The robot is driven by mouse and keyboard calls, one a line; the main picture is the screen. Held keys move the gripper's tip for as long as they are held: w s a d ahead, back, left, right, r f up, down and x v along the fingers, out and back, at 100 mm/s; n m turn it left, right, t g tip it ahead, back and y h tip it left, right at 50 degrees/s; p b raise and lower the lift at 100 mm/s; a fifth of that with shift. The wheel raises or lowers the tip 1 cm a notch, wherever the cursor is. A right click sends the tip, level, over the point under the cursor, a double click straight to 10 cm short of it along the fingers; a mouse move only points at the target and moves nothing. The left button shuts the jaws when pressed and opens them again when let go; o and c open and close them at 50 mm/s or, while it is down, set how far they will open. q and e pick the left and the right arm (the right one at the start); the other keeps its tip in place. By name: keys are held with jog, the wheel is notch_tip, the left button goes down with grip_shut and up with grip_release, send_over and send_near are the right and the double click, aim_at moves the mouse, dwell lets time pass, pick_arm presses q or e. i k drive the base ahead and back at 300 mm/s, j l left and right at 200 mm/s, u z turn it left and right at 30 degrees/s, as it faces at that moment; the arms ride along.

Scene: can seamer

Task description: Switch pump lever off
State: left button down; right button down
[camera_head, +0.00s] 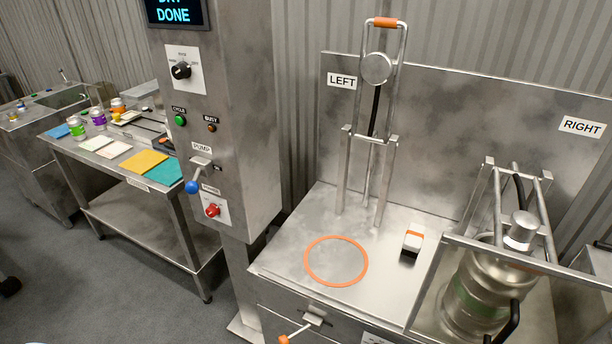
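The pump lever (196,177) is on the front of the metal control column (235,120), under the PUMP label (201,147). It has a pale pivot and a short arm that ends in a blue ball knob (192,187). The arm points down and slightly left. Small labels sit beside it, but they are too small to read for certain. Neither of my grippers is in view, and nothing touches the lever.
A display (177,13) reads DONE on its lower line. A black dial (181,70), green button (180,120) and red knob (212,210) share the column. A side table (120,192) stands left. The LEFT/RIGHT station (285,250) holds a keg (485,290) at right.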

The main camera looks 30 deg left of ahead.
aim_at(193, 187)
jog(key=u, duration=1.55)
